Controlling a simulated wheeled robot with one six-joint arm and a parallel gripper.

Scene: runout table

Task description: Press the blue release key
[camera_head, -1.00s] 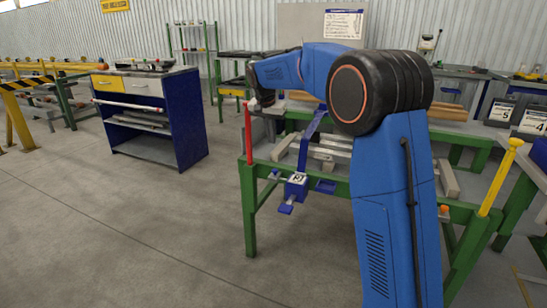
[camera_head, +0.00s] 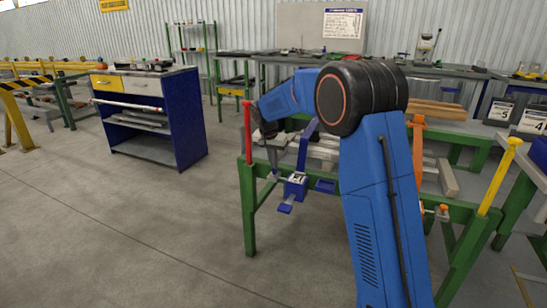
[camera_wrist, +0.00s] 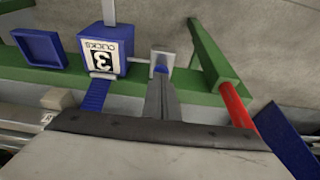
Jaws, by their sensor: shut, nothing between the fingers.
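In the wrist view, a small blue piece (camera_wrist: 160,69), which looks like the blue release key, sits in a light grey housing (camera_wrist: 167,56) on the green rail. My gripper (camera_wrist: 160,80) is shut and empty, with its tips right at the blue piece and partly covering it. I cannot tell whether they touch. Beside it is a blue box (camera_wrist: 104,50) with a "3 CLICKS" label and a ribbed blue strap (camera_wrist: 96,95). The box also shows in the head view (camera_head: 296,184), where my gripper (camera_head: 273,172) points down beside it at the table's left end.
A red post (camera_wrist: 238,106) rises close beside my gripper, on the green frame (camera_head: 249,215). A shallow blue tray (camera_wrist: 40,48) is beyond the box. Grey bars (camera_head: 325,148) lie on the table.

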